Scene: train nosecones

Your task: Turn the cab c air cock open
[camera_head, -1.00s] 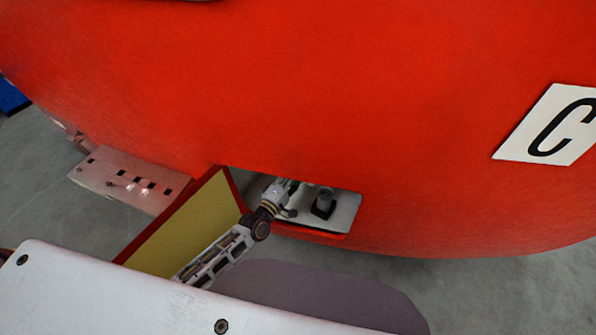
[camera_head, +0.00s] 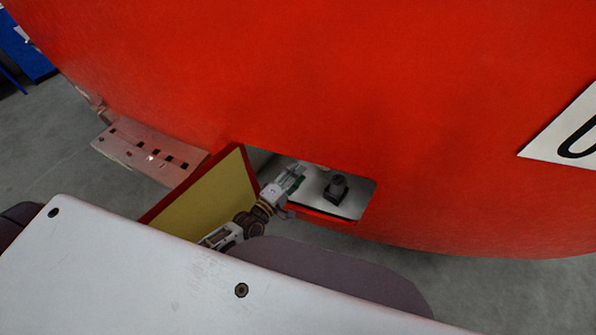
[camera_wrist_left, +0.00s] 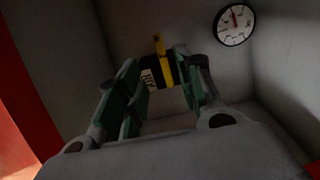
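The air cock shows in the left wrist view as an upright yellow handle (camera_wrist_left: 162,62) beside a small dark block with a pale marking (camera_wrist_left: 148,78). My left gripper (camera_wrist_left: 163,72) has its green and dark fingers spread, one on each side of the handle. I see no clear contact with it. In the head view my left gripper (camera_head: 292,177) reaches into the recess (camera_head: 352,204) in the red nosecone (camera_head: 330,80). The cock is hidden there. My right gripper is not in view.
The open hatch door (camera_head: 203,198), yellow inside with a red edge, stands left of the recess. A black fitting (camera_head: 336,188) sits in the recess right of my gripper. A round gauge (camera_wrist_left: 234,24) is on the recess wall. A white letter plate (camera_head: 570,140) is cut off at right.

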